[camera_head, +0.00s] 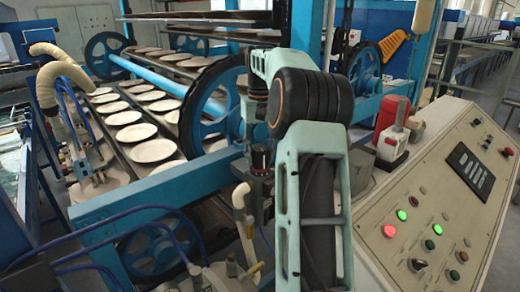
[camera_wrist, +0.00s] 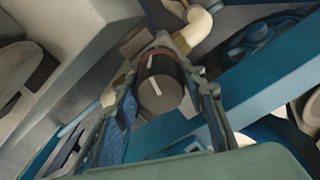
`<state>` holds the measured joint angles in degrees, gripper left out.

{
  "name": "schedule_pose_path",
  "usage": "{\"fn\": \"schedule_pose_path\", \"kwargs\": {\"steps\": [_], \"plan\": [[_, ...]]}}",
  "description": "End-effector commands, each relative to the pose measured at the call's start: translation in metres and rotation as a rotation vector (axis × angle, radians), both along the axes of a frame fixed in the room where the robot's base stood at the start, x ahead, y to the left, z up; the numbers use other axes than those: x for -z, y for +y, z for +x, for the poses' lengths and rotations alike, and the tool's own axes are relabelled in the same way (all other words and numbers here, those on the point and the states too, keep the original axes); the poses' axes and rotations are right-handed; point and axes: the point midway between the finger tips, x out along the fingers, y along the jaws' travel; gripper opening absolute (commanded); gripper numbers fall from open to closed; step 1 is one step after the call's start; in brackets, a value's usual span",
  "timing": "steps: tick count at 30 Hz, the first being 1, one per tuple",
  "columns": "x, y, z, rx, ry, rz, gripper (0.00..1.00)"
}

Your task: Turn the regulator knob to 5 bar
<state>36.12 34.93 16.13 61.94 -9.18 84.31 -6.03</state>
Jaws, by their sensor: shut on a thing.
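The regulator knob (camera_wrist: 152,98) is a dark cylinder with a grey face and a white pointer line, in the middle of the wrist view. The line points nearly straight up in that view. A dark reddish rim shows behind the knob's upper edge. My gripper (camera_wrist: 166,89) has one finger on each side of the knob and is shut on it. In the head view the regulator (camera_head: 262,158) is a small dark upright cylinder at the blue frame, below the end of my arm. My arm partly hides the gripper there. No scale numbers are readable.
A blue beam (camera_head: 150,184) and cream hoses (camera_head: 243,222) lie close to the regulator. White plates (camera_head: 153,150) fill the racks at left. A control panel (camera_head: 455,205) with lit green and red buttons stands at right, near a red-and-white device (camera_head: 393,130).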

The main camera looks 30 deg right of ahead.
Motion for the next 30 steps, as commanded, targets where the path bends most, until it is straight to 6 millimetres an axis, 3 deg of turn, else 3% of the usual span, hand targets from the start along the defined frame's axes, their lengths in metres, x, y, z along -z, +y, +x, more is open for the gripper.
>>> {"fn": "schedule_pose_path", "kwargs": {"steps": [12,29,30], "plan": [[-0.0021,-0.0001,0.0004,-0.22,-0.002,-0.001,0.14],[-0.0009,-0.0002,0.0012,-0.259,-0.004,-0.002,0.14],[-0.0009,-0.0002,0.0012,-0.259,-0.004,-0.002,0.4]]}}
